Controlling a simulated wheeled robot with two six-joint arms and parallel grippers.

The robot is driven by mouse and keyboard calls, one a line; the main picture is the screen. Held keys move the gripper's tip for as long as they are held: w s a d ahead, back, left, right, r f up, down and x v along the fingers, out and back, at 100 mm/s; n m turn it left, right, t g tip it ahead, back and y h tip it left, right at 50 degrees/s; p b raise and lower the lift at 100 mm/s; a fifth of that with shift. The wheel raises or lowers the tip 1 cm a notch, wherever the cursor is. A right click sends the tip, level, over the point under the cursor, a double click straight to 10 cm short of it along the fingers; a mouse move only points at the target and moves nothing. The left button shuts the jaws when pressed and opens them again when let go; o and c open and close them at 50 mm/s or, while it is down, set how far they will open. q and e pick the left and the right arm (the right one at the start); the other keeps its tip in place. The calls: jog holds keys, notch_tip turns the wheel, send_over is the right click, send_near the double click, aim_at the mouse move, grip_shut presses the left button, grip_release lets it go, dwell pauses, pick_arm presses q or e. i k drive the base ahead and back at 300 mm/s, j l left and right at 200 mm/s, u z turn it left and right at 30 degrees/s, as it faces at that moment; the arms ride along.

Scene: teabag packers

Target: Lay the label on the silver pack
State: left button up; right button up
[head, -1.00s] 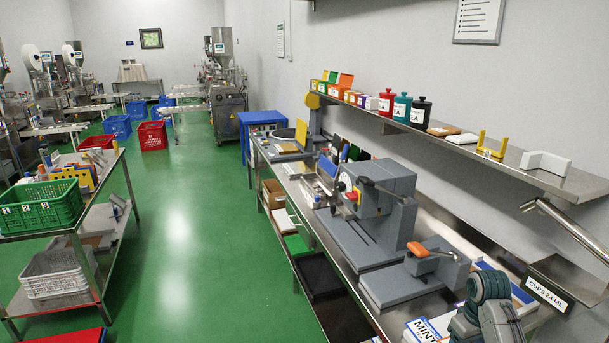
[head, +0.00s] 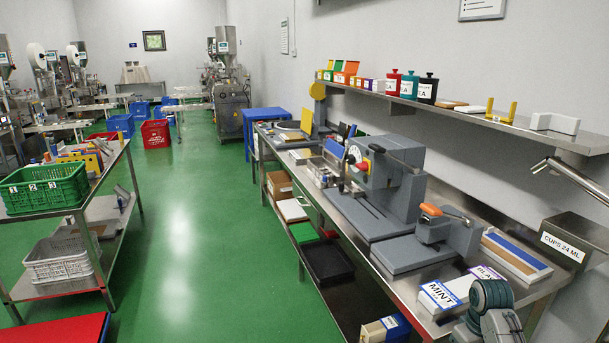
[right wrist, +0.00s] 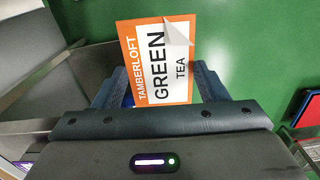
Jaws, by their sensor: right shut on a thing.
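The label (right wrist: 158,65) is a white card with an orange border reading "TAMBERLOFT GREEN TEA", with one top corner curled over. My right gripper (right wrist: 160,78) is shut on it, and the card stands out beyond the fingers in the right wrist view. In the head view only part of my right arm shows at the bottom right; the gripper and label are out of that picture. I cannot make out the silver pack in either view. My left gripper is not in view.
The steel bench (head: 360,238) holds a grey machine (head: 385,185), a smaller orange-handled device (head: 435,225) and MINT cards (head: 438,296). A wall shelf (head: 470,117) runs above. A black tray (head: 327,262) sits lower.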

aim_at(303, 154)
jog(key=k+j+u, duration=0.15)
jog(key=k+u, duration=0.3)
jog(key=k, duration=0.2)
jog(key=i+l+u, duration=0.1)
jog(key=i+u, duration=0.35)
jog(key=i, duration=0.45)
jog(key=i+l, duration=0.15)
jog(key=i, duration=0.7)
jog(key=i+l, duration=0.15)
jog(key=i, duration=2.35)
jog(key=i+j+z, duration=0.1)
jog(key=i+z, duration=0.3)
jog(key=i, duration=0.15)
jog(key=i+j+z, duration=0.35)
jog(key=i, duration=0.2)
jog(key=l, duration=0.1)
